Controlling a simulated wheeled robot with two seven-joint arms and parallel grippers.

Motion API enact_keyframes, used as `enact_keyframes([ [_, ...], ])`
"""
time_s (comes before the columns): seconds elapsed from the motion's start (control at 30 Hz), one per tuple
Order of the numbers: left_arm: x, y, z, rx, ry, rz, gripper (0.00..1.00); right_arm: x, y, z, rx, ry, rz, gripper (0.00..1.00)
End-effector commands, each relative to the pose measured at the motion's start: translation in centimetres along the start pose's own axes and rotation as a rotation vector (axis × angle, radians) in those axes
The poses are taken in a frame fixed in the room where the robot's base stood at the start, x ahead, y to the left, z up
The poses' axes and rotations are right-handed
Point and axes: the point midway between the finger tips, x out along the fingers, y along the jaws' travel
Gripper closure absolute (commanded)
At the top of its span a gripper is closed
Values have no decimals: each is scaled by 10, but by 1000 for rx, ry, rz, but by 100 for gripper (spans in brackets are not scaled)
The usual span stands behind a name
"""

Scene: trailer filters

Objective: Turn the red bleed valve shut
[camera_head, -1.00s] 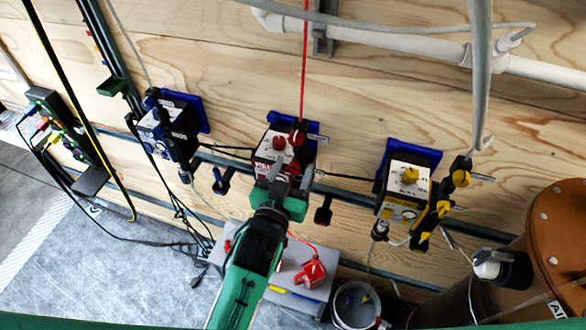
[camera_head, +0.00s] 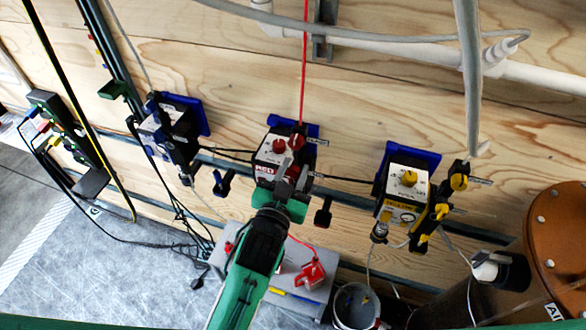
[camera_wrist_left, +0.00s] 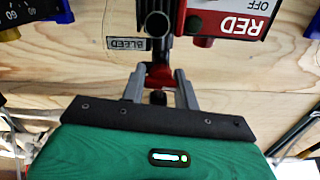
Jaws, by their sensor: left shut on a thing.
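The red filter unit (camera_head: 268,165) is fixed to the wooden wall in the middle of the head view, with red knobs on its face. It shows upside down in the wrist view as a panel marked RED (camera_wrist_left: 237,22). The red bleed valve (camera_wrist_left: 158,74) is beside a BLEED label (camera_wrist_left: 128,43), its handle between my fingers. My left gripper (camera_head: 288,178) is at the right lower side of the unit, shut on the valve handle. It also shows in the wrist view (camera_wrist_left: 160,80), fingers on both sides of the handle. In the head view my gripper hides most of the valve. My right gripper is not in view.
A blue-backed unit (camera_head: 165,120) is on the left and a yellow unit (camera_head: 405,190) on the right. A grey box (camera_head: 300,270) with a red clamp (camera_head: 310,275), a bucket (camera_head: 358,303) and a rusty cylinder (camera_head: 555,240) stand below. Cables hang at the left.

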Motion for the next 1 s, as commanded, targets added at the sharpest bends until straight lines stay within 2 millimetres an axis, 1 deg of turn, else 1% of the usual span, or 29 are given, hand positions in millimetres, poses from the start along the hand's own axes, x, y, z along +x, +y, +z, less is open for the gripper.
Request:
enact_keyframes([
  [0.17,0,0,0,-2,1,0,92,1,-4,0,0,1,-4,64],
  [0.2,0,0,0,-2,1,0,65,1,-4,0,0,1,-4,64],
  [0.3,0,0,0,-3,1,0,47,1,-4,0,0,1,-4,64],
  [0.57,0,0,0,-3,1,0,47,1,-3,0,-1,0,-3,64],
  [0.67,-4,0,2,-4,0,0,47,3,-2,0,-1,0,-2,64],
  [0.77,-15,0,3,-4,0,0,47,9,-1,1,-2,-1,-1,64],
  [0.87,-32,1,5,-5,0,1,47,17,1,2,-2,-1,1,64],
  [1.0,-61,1,5,-5,-1,0,47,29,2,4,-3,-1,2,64],
])
